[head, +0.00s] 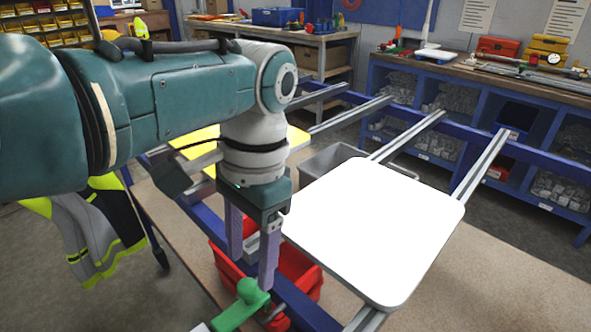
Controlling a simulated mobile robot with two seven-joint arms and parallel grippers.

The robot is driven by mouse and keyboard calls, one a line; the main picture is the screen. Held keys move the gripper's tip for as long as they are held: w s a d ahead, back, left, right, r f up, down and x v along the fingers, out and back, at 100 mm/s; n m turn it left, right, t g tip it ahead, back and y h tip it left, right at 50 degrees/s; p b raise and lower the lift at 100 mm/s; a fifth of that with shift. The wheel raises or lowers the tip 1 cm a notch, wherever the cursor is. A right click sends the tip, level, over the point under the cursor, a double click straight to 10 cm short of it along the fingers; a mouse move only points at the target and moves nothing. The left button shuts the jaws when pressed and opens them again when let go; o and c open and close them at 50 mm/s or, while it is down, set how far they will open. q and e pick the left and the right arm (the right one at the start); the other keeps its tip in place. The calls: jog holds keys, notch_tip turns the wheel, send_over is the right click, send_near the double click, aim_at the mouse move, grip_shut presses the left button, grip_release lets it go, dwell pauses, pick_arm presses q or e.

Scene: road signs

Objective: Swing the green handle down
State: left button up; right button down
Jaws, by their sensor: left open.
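The green handle (243,306) is near the bottom of the head view, left of the white sign panel. It has a rounded upper end and a grip running down to the left. My left gripper (250,273) points down just above it, with its two purple-grey fingers apart. The right-hand fingertip is very close to the handle's upper end; I cannot tell whether they touch. Nothing shows between the fingers. My right gripper is not in view.
The blank white sign panel (375,230) lies on metal rails to the right. Red bins (297,268) sit below the blue frame behind the gripper. A yellow panel (200,143) is partly hidden by my arm. A hi-vis jacket (90,235) hangs at left.

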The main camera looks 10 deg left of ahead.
pick_arm(q)
jog(key=r, duration=0.3)
jog(key=r+p, duration=0.1)
jog(key=r, duration=0.1)
jog(key=shift+w+d+r, duration=0.2)
jog(key=shift+w+r, duration=0.1)
jog(key=shift+r, duration=0.05)
